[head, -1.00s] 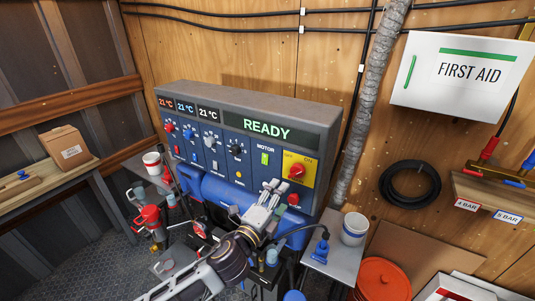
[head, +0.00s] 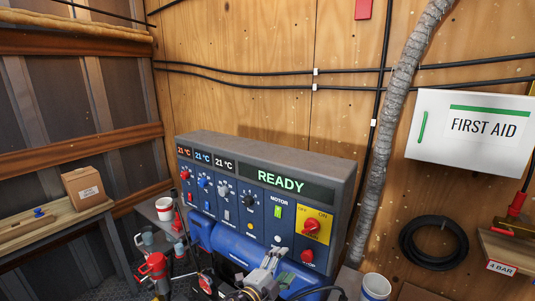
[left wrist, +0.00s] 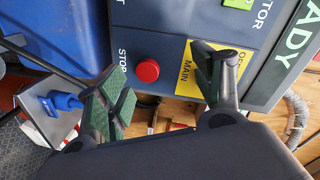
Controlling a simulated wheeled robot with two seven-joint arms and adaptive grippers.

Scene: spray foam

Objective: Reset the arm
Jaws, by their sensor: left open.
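My left gripper (head: 268,275) is at the bottom of the head view, in front of the lower right part of the control panel (head: 262,180). In the left wrist view its two fingers (left wrist: 163,90) are spread apart with nothing between them. The red STOP button (left wrist: 147,70) shows between the fingers, and the panel face lies beyond them. The yellow main switch plate (left wrist: 186,72) is partly covered by one finger. In the head view the red main knob (head: 311,226) is above and right of the gripper. My right gripper shows in neither view.
A blue cylinder (head: 235,243) lies along the panel's lower front. A white bucket (head: 375,287) stands at right. A grey hose (head: 385,130) runs up the wall beside the panel. A bench with a cardboard box (head: 86,187) is at left.

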